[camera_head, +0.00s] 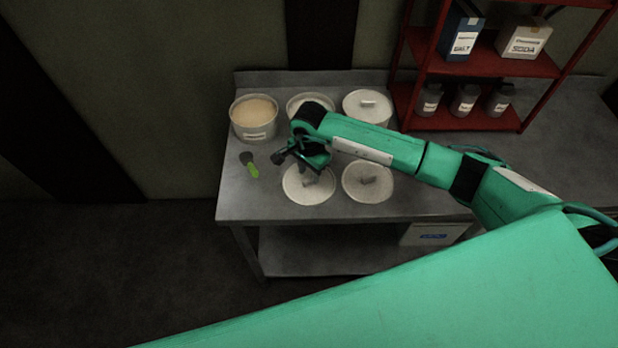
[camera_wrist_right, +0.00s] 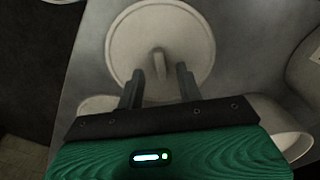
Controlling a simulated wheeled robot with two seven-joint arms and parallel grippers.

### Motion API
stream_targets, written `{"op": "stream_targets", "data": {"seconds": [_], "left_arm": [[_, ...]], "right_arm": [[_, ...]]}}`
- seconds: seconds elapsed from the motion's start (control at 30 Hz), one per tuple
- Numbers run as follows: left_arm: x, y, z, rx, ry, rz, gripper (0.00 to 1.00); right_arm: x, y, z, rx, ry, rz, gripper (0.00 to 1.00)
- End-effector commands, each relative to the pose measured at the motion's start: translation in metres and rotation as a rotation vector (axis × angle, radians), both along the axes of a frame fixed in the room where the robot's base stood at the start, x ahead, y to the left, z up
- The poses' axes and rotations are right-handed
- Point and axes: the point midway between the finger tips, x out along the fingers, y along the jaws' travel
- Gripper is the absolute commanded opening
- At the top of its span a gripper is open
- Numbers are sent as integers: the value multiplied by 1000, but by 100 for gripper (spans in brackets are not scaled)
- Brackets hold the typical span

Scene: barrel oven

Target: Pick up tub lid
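Two round pale lids with bar handles show at the front of the steel table in the head view, a left one (camera_head: 304,196) and a right one (camera_head: 368,190). My right gripper (camera_head: 305,170) is over the left one. In the right wrist view, a round lid (camera_wrist_right: 135,38) lies ahead of my right gripper (camera_wrist_right: 160,72). Its upright bar handle (camera_wrist_right: 159,62) appears between the open fingertips, with gaps on both sides. I cannot tell how far the fingers are above the lid. My left gripper is not in view.
At the table's back stand an open tub of tan contents (camera_head: 254,112), a partly hidden pale tub (camera_head: 305,99) and a lidded tub (camera_head: 368,107). A green-handled tool (camera_head: 252,170) lies at left. A red shelf (camera_head: 484,62) with boxes and jars stands at right.

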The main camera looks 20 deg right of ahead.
Motion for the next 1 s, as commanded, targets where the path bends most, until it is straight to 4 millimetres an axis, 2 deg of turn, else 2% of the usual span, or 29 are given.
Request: {"op": "stream_targets", "data": {"seconds": [0.03,0.2,0.43,0.6,0.63,1.0], "left_arm": [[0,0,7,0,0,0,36],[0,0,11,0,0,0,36],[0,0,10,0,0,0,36],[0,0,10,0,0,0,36],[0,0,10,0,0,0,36],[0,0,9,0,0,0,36]], "right_arm": [[0,0,-5,1,4,-2,36],[0,0,-21,1,0,0,36],[1,0,-23,0,-1,0,36],[1,0,-23,0,-1,0,3],[1,0,-23,0,-1,0,0],[1,0,-21,1,-2,0,0]]}}
